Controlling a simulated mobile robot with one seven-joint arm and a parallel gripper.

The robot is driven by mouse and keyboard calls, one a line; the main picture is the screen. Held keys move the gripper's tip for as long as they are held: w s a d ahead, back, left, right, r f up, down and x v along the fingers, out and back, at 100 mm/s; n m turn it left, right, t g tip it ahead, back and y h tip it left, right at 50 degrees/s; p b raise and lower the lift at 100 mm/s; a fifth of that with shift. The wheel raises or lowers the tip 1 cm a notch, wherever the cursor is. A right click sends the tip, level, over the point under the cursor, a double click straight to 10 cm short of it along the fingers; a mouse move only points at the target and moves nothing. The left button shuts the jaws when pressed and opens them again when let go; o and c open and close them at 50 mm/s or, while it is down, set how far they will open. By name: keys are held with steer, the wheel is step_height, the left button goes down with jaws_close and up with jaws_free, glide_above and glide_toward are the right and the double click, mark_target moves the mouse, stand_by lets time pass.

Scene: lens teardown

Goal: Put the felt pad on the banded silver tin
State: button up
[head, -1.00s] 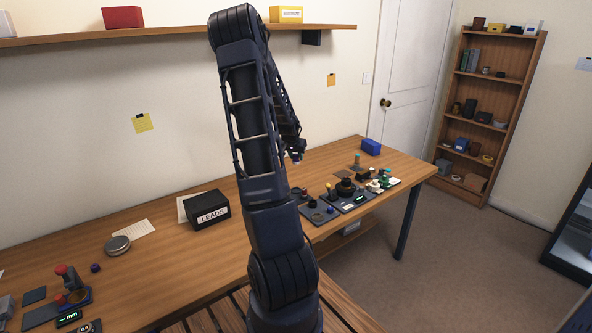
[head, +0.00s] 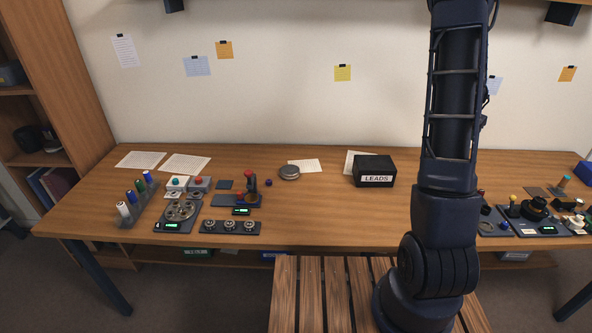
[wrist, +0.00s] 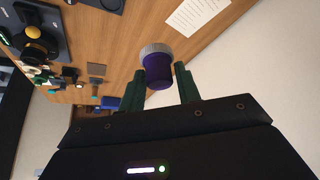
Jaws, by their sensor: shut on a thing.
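A low round silver tin (head: 290,172) lies on the workbench left of the black box; its band is too small to make out. In the wrist view, my gripper (wrist: 160,76) is shut on a dark purple cylinder (wrist: 158,72) with a ridged silver rim at its far end. A flat dark square (head: 224,184) lies left of the tin, and a brown square (wrist: 97,69) shows in the wrist view. In the head view my gripper is not clearly visible; my arm stands right of the tin.
A black LEADS box (head: 374,171) stands between the tin and my arm. Trays of small parts sit at both ends. A slatted surface (head: 310,295) lies in front.

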steer(key=w+a+n+t+y, duration=0.1)
steer(key=w+a, duration=0.3)
steer(key=a, duration=0.5)
steer(key=w+a+n, duration=0.1)
steer(key=w+a, duration=0.3)
steer(key=a, duration=0.6)
step_height(320, 180, up, 2)
steer(key=n+t+y, duration=0.1)
steer(key=n+y, duration=0.1)
steer(key=n, duration=0.4)
glide_above(291, 166)
steer(key=s, duration=0.3)
steer(key=f, duration=1.9)
steer(key=shift+w+a+f, duration=0.15)
steer(key=shift+w+a, duration=0.05)
steer(key=shift+w, duration=0.05)
steer(key=shift+f, duration=0.1)
steer(key=o, duration=0.8)
steer(key=shift+c, duration=0.2)
steer(key=shift+o, duration=1)
